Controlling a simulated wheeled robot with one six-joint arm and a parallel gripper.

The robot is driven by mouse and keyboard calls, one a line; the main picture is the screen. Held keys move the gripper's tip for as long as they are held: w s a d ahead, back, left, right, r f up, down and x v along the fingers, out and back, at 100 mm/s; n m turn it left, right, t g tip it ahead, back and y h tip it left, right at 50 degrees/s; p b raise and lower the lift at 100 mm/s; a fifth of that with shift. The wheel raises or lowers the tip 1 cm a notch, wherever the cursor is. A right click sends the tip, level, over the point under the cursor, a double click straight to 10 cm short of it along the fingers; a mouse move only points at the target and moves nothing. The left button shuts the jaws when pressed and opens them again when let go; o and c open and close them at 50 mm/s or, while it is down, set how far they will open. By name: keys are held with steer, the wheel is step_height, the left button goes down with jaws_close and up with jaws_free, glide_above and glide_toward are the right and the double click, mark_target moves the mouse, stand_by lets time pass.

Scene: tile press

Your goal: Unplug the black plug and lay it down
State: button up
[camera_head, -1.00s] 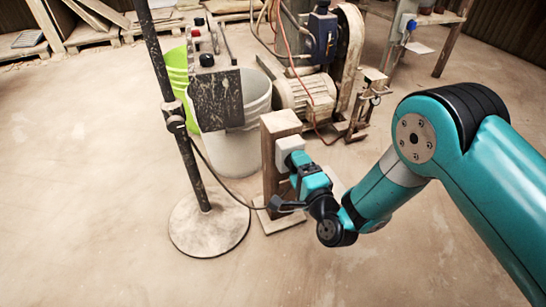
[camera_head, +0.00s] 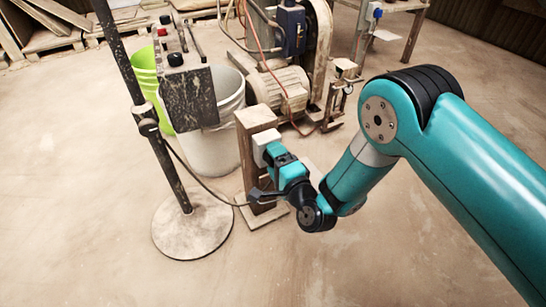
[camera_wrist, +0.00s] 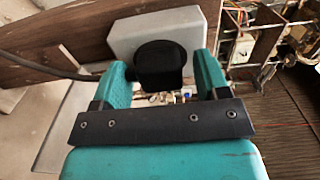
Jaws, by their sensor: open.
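The black plug (camera_wrist: 160,62) sits against the face of a pale socket box (camera_wrist: 125,40) in the wrist view. Its dark cable (camera_wrist: 50,70) leaves to the left. My gripper (camera_wrist: 160,75) is open, with one teal finger on each side of the plug. A gap shows beside the right finger; on the left I cannot tell whether the finger touches the plug or cable. In the head view the socket box (camera_head: 266,147) is fixed to an upright wooden post (camera_head: 252,165), with my gripper (camera_head: 274,154) right at it. The plug is mostly hidden there by my gripper.
A black pole with a round base (camera_head: 190,232) and a control box (camera_head: 190,95) stands left of the post, with the cable between them. A white bucket (camera_head: 215,150), a green bucket (camera_head: 145,72) and a motor (camera_head: 275,90) are behind. Floor in front is clear.

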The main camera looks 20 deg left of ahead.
stand_by(0.4)
steer(key=c, duration=1.2)
steer(key=shift+s+d+b, duration=0.3)
steer(key=shift+s+b, duration=0.05)
steer(key=shift+b, duration=1.9)
steer(key=shift+b+v, duration=0.8)
steer(key=shift+b, duration=1.2)
steer(key=shift+b+v, duration=1.3)
steer(key=shift+b, duration=1.2)
steer(key=shift+s+d+b, duration=0.2)
steer(key=shift+s+b, duration=0.05)
steer(key=shift+b, duration=0.2)
steer(key=shift+d, duration=0.1)
